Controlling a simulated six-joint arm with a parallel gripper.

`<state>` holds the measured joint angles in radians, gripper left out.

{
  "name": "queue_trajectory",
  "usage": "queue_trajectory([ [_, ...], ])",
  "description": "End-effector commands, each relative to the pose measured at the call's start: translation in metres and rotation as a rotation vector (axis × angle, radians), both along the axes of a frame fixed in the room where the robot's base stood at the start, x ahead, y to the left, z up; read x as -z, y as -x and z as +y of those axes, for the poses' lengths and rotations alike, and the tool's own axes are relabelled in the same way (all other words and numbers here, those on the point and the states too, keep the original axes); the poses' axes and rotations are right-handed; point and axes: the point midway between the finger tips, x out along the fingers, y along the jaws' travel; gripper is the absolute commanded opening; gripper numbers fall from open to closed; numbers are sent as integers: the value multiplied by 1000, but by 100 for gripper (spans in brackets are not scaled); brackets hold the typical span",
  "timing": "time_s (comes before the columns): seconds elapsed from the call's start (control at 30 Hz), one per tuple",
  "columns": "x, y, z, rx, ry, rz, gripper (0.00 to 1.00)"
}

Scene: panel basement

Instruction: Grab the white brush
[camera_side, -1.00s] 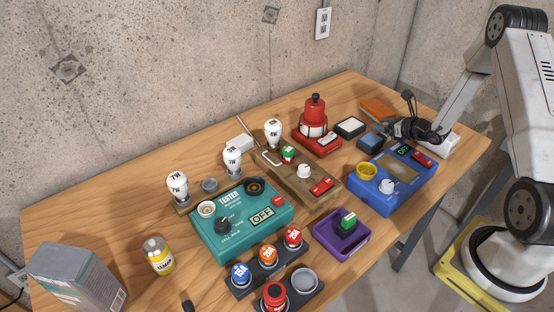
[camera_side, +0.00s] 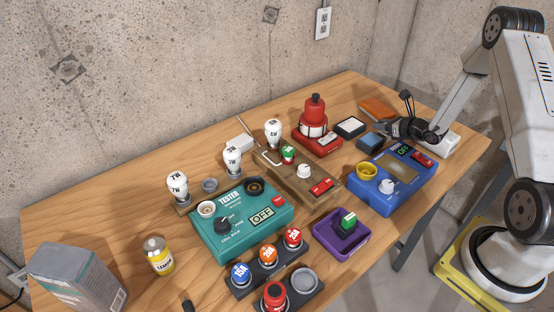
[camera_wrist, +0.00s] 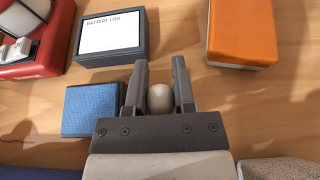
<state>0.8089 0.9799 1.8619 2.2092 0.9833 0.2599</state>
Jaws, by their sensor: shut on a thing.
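My gripper (camera_wrist: 160,70) points down at the table in the wrist view, with its two dark fingers on either side of a pale, rounded piece. This piece, the visible end of the white brush (camera_wrist: 160,97), sits between the fingers, and my gripper is shut on it. The rest of the brush is hidden by the fingers and the gripper body. In the side view my gripper (camera_side: 394,128) is low at the table's right end, beside the blue block, and the brush cannot be made out there.
A blue block (camera_wrist: 92,110) is close left of the fingers. A battery log box (camera_wrist: 112,40) and an orange block (camera_wrist: 241,30) lie beyond. A red beacon (camera_side: 316,122) stands farther left. The blue meter (camera_side: 393,180) is in front. Bare wood lies between the log box and orange block.

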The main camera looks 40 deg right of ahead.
Motion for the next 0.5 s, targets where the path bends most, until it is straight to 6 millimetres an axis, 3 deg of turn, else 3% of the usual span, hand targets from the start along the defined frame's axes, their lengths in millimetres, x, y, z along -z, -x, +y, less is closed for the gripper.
queue_trajectory([
  [0.5,-12,0,0,-1,2,-1,0],
])
